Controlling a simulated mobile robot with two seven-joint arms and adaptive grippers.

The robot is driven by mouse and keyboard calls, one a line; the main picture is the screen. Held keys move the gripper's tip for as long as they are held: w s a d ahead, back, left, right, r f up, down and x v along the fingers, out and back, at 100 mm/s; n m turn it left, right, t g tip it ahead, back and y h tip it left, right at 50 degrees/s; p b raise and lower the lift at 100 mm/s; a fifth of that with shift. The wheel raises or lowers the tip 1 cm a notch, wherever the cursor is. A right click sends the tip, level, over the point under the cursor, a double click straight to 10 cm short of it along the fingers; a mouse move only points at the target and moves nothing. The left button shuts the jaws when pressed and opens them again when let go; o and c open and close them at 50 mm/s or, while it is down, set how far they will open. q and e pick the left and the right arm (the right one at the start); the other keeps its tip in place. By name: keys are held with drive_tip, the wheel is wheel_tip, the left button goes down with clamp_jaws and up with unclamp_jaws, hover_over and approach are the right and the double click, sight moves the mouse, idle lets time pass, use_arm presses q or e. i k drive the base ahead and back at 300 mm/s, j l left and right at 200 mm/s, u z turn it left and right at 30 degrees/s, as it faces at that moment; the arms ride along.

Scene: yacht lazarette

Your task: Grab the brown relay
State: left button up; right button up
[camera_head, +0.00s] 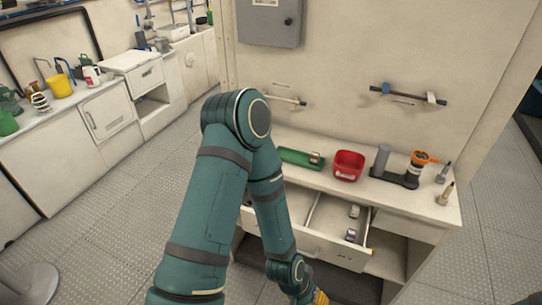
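I cannot pick out a brown relay with certainty. An open drawer (318,240) under the bench holds a small pale block (354,211) and a small dark-and-light block (351,235); both are too small to identify. A small brownish-grey piece (315,158) lies at the right end of a green tray (294,155) on the bench. My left arm bends over in front of the bench and hides the drawer's left part. Its yellow end (320,298) is low at the bottom edge, below the drawer front, and its fingers are not clear. My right gripper is not in view.
The bench top (400,190) also bears a red bin (348,165), a grey cylinder on a dark stand (382,160), an orange-topped container (415,165) and small upright tools (445,192). A rail (408,94) is on the wall. Open floor (490,230) lies to the right.

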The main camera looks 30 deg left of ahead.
sight(314, 158)
drive_tip(key=u, duration=0.7)
